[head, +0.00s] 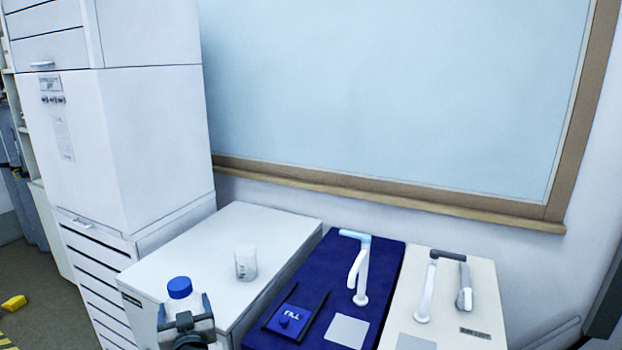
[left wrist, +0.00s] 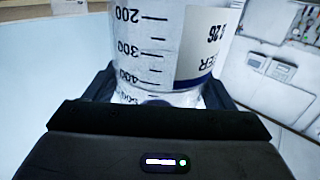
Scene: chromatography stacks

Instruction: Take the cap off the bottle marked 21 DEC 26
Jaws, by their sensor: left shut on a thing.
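A clear bottle (head: 192,304) with a blue cap (head: 179,287) is at the lower left of the head view, roughly upright. The cap is on it. My left gripper (head: 187,322) is shut around the bottle's body, below the cap. In the left wrist view, the bottle (left wrist: 150,50) sits between the fingers of my left gripper (left wrist: 158,95). It has volume marks and a white and blue label. Only the end of the label's text shows, including "26"; the rest is out of sight. The cap is out of the left wrist view. My right gripper is in neither view.
A white bench top (head: 215,235) bears a glass beaker (head: 246,263) behind the bottle. To the right are a dark blue unit (head: 385,255) and a cream unit (head: 480,300) with upright fittings. White cabinets (head: 150,140) rise at the left.

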